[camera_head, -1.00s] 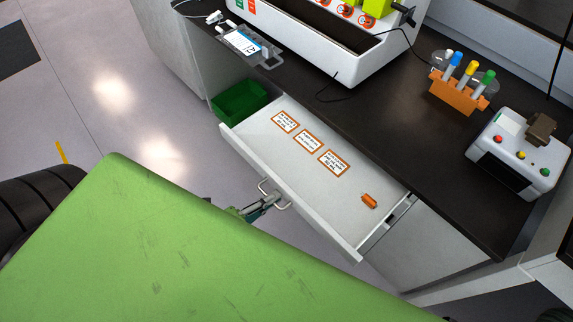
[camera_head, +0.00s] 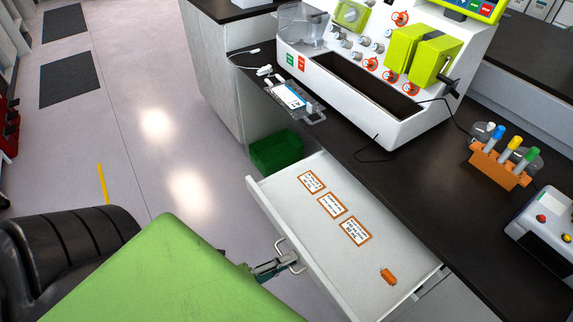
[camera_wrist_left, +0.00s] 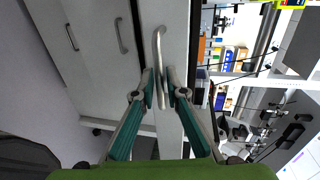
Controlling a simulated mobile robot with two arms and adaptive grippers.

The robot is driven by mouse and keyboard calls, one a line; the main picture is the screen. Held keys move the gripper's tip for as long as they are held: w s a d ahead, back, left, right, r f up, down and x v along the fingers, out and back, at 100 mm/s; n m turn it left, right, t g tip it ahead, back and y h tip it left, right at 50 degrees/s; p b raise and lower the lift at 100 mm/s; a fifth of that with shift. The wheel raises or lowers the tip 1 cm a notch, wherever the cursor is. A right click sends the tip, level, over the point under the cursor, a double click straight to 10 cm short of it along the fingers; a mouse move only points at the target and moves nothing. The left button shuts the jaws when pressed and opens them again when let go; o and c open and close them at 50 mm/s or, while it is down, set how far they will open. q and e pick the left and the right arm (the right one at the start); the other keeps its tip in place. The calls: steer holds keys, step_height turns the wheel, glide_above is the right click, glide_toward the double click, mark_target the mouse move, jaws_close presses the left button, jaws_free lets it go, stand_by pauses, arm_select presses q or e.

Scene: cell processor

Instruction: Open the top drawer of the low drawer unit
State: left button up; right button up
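The top drawer (camera_head: 352,277) of the low drawer unit stands pulled out from under the dark counter in the head view. Three orange-bordered labels (camera_head: 332,205) and a small orange piece (camera_head: 388,277) lie inside it. My left gripper (camera_head: 290,259) is at the metal handle (camera_head: 283,246) on the drawer's front. In the left wrist view, the fingers of my left gripper (camera_wrist_left: 162,88) are close together, one on each side of the handle (camera_wrist_left: 158,50), and appear shut on it. Two other handles (camera_wrist_left: 122,36) show to the left there. My right gripper is not in view.
A green bin (camera_head: 277,152) stands on the floor beyond the drawer. The counter (camera_head: 395,170) carries a white machine (camera_head: 400,130), an orange tube rack (camera_head: 498,166) and a white control box (camera_head: 545,225). Open floor (camera_head: 150,130) lies to the left.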

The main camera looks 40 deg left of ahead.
arm_select(q)
steer(key=shift+s, duration=0.1)
steer(key=v, duration=1.2)
